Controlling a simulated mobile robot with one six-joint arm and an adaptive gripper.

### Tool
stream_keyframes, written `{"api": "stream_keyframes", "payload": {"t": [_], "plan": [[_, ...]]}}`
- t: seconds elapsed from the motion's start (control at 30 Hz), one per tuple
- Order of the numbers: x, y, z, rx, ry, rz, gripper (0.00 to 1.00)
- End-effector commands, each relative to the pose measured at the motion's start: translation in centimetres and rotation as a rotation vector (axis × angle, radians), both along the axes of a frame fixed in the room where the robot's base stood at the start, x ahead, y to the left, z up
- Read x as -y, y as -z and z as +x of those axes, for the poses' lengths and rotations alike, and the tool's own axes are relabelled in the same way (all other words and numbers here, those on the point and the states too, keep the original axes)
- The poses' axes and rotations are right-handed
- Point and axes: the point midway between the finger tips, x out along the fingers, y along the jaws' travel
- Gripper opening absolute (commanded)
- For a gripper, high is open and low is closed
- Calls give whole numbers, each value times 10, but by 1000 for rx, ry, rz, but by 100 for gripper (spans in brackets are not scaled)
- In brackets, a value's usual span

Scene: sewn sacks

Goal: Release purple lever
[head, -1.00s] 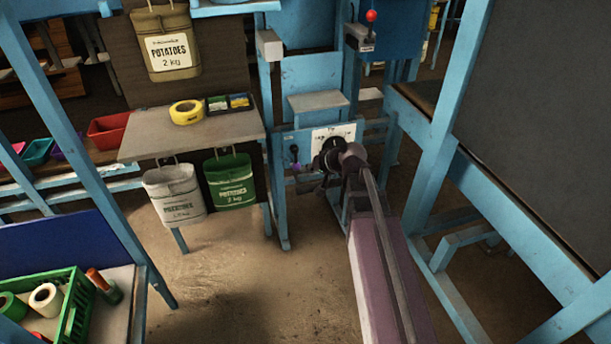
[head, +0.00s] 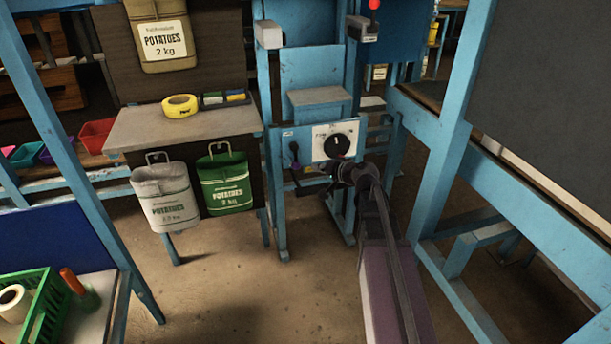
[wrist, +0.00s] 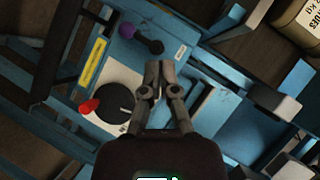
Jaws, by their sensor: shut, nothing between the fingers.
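The purple lever (head: 296,165) is on the left side of the blue machine's panel, its dark arm hanging down to a purple knob. In the wrist view the purple knob (wrist: 127,31) is at upper left, with the dark arm running right to its pivot. My gripper (wrist: 160,66) is shut and empty, its fingertips close together below the lever's pivot in that picture and apart from the knob. In the head view my gripper (head: 322,184) is in front of the panel, below the dial and right of the lever.
A grey platform (head: 318,97) juts out above. Left stands a table (head: 180,128) with a grey sack (head: 165,196) and green sack (head: 226,183) hanging below.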

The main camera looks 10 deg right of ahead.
Motion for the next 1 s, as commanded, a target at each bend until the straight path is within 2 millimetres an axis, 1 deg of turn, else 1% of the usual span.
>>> {"api": "stream_keyframes", "payload": {"t": [0.03, 0.6, 0.8, 1.0], "plan": [[4, 12, 4, 9, 13, 13, 0], [47, 59, 34, 109, 154, 160, 0], [60, 71, 41, 133, 194, 200, 0], [67, 74, 44, 146, 215, 219, 0]]}}
